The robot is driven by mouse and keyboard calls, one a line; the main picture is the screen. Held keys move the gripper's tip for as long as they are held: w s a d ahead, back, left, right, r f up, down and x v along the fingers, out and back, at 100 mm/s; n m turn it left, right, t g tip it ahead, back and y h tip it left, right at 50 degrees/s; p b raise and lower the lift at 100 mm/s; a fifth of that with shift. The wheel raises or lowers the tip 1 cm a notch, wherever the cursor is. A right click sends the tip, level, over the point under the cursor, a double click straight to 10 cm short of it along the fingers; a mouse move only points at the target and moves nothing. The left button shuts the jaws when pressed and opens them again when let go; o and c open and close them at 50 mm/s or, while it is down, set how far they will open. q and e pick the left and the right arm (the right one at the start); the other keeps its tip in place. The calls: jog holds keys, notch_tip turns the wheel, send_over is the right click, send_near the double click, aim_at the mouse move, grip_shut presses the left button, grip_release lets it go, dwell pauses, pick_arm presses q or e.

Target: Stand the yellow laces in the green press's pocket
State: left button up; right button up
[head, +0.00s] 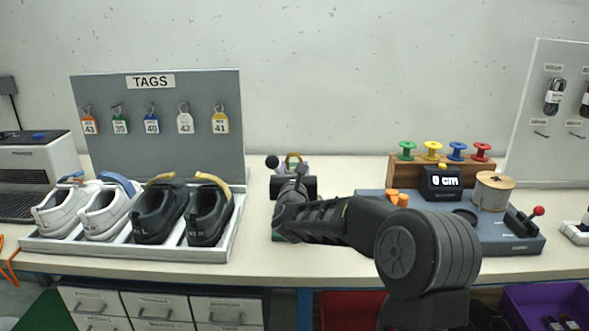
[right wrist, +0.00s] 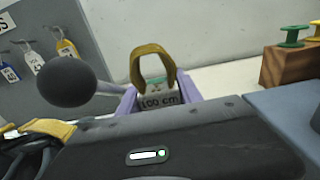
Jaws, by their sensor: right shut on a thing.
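The yellow laces (right wrist: 152,62) stand as an upright loop in the right wrist view, with a "100 cm" label at their lower part. Their top also shows in the head view (head: 293,157). My right gripper (right wrist: 160,98) is shut on the laces, low down near the label. In the head view my right forearm hides most of the green press (head: 275,237); a bit of green shows below the wrist. A black lever ball (head: 272,162) stands left of the laces. The pocket is hidden, so I cannot tell whether the laces touch it. My left gripper is not in view.
A tray (head: 130,252) of white and black shoes lies left, before the TAGS board (head: 160,100). Right are a blue-grey lace station (head: 500,240) with a "0 cm" display (head: 444,182) and a wooden rack (head: 400,172) of coloured spools. Some table behind the press is clear.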

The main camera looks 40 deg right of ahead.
jog(key=shift+f, duration=0.2)
jog(key=shift+f+b, duration=0.5)
jog(key=shift+f, duration=1.8)
notch_tip(320, 180, down, 4)
jog(key=b, duration=0.6)
jog(key=shift+r, duration=0.25)
jog(key=o, duration=1.4)
